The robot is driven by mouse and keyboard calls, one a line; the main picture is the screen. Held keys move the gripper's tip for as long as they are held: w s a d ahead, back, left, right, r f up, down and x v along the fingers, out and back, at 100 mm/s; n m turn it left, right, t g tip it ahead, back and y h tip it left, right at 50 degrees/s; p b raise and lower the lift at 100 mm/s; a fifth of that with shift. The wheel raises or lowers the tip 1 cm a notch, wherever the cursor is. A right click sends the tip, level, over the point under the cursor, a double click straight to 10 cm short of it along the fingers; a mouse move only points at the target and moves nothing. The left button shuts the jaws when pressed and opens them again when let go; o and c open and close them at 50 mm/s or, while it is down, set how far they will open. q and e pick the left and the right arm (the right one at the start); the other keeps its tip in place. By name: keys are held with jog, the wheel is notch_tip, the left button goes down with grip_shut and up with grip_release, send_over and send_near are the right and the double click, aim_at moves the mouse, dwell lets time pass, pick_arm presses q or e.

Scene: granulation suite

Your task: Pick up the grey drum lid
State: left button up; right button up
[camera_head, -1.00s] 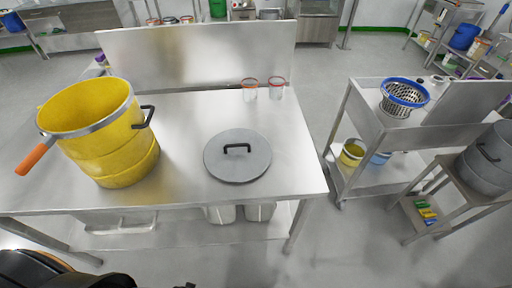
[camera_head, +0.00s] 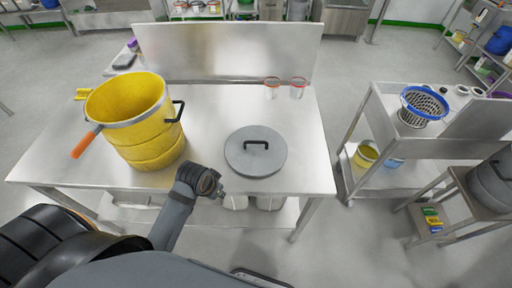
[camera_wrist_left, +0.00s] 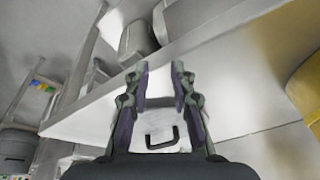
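The grey drum lid (camera_head: 255,152) lies flat on the steel table (camera_head: 222,112), its black handle (camera_head: 257,143) facing up. My left gripper (camera_head: 220,191) is at the table's front edge, to the left and front of the lid, apart from it. In the left wrist view the gripper (camera_wrist_left: 160,80) has its two fingers spread with nothing between the tips. A black handle (camera_wrist_left: 162,138) shows low between the fingers, with a gap to them; the lid's rim is hard to make out there. My right gripper is not in view.
An open yellow drum (camera_head: 150,145) with an orange-handled tool (camera_head: 87,142) stands left of the lid. Two clear jars (camera_head: 272,90) stand behind it. A cart (camera_head: 378,130) with a blue-rimmed strainer (camera_head: 424,105) is at the right. The table around the lid is clear.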

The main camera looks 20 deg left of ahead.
aim_at(255, 142)
pick_arm(q)
jog(key=w+r+m, duration=0.1)
jog(key=w, duration=0.2)
jog(key=w+d+r+m+h, duration=0.1)
jog(key=w+m, duration=0.1)
jog(key=w, duration=0.1)
jog(key=w+r+m+h, duration=0.1)
jog(key=w+m, duration=0.1)
jog(key=w, duration=0.2)
jog(key=shift+w+d, duration=0.1)
jog(key=shift+d, duration=0.2)
jog(key=w+d+r+m+h, duration=0.1)
jog(key=w+r+m+h, duration=0.1)
jog(key=w+r+m, duration=0.6)
jog(key=shift+n, duration=0.6)
jog(key=x, duration=0.2)
jog(key=p+x, duration=0.1)
jog(key=x, duration=0.3)
jog(key=shift+w+d, duration=0.1)
jog(key=shift+w, duration=0.25)
jog(key=p+x, duration=0.2)
jog(key=x, duration=0.3)
jog(key=shift+w, duration=0.1)
grip_shut()
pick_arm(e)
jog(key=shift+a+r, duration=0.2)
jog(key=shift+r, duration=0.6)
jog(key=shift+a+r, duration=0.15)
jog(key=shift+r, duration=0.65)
